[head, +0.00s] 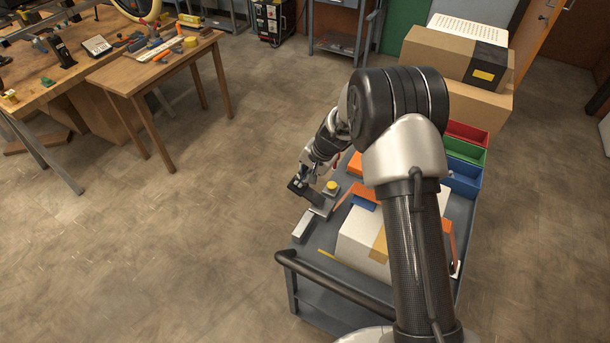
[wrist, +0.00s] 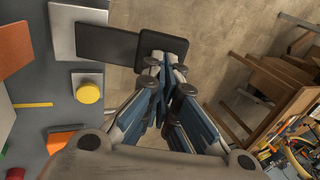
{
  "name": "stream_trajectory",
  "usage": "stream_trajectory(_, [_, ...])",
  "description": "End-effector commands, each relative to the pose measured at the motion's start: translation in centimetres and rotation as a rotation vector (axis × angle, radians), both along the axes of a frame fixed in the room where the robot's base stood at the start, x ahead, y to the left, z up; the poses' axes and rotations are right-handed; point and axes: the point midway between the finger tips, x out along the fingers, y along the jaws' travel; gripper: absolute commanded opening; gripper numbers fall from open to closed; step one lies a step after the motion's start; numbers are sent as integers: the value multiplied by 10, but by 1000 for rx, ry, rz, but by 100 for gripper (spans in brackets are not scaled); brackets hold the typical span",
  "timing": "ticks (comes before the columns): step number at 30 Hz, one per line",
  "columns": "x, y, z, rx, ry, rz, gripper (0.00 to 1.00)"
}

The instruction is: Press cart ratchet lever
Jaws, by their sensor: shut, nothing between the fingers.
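The ratchet lever (wrist: 108,43) is a dark bar with a broad black pad at its end. It reaches out from a silver bracket (wrist: 75,30) past the cart's edge in the wrist view. In the head view the dark lever (head: 312,197) shows at the cart's left edge. My gripper (wrist: 164,60) is shut and empty, its fingertips over the lever's end pad. They look very close to it; I cannot tell whether they touch. My gripper also shows in the head view (head: 300,183). A yellow button (wrist: 88,93) sits on a silver plate beside the lever.
The grey cart (head: 312,262) carries a white box (head: 358,240) and red, green and blue bins (head: 463,152). Its dark handle (head: 335,280) runs along the front. Cardboard boxes (head: 455,55) stand behind. A wooden table (head: 150,62) stands left; the floor between is clear.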

Motion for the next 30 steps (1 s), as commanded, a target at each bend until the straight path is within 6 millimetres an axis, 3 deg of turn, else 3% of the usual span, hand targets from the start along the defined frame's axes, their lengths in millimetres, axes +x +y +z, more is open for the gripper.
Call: stream_trajectory(30, [4, 8, -7, -104, 61, 3, 0])
